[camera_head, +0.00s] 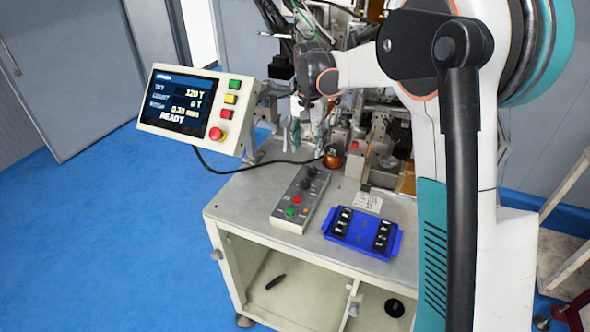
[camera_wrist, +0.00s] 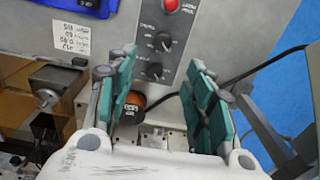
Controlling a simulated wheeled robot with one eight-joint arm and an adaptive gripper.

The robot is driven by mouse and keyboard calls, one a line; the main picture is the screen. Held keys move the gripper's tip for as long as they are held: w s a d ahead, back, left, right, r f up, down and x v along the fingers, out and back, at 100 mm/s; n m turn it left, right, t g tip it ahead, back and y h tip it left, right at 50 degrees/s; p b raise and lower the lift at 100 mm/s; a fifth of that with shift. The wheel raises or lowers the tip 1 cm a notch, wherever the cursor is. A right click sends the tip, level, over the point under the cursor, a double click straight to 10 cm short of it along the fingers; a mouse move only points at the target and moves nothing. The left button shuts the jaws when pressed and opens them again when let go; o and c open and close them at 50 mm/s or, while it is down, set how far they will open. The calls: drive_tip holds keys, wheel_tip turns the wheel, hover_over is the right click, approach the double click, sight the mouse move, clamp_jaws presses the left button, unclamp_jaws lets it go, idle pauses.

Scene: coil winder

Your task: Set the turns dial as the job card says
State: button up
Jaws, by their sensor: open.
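The control box (camera_head: 300,198) on the bench carries two black knobs, seen in the wrist view as an upper knob (camera_wrist: 162,41) and a lower knob (camera_wrist: 155,71). Their labels are too small to read surely, so I cannot tell which is the turns dial. The job card (camera_head: 367,202) lies on the bench; it also shows in the wrist view (camera_wrist: 72,37), its writing inverted and not clearly legible. The screen (camera_head: 183,100) reads SET 120 T, a count of 0 T and READY. My gripper (camera_wrist: 162,62) is open and empty, its teal fingers either side of the knobs in view, apparently above them.
A blue tray (camera_head: 362,232) with black parts sits right of the control box. A copper-coloured spool (camera_wrist: 131,108) stands near the box. A black cable (camera_wrist: 262,68) runs beside it. The winder's machinery stands behind. The red stop button (camera_head: 216,133) is on the screen panel.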

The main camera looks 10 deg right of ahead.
sight(305, 181)
drive_tip(key=f, duration=0.4)
drive_tip(key=f+b, duration=0.1)
drive_tip(key=f, duration=0.4)
drive_tip(key=f+b, duration=0.1)
drive_tip(key=f, duration=0.4)
drive_tip(key=shift+w+a, duration=0.15)
drive_tip(key=shift+w, duration=0.1)
drive_tip(key=c, duration=1.1)
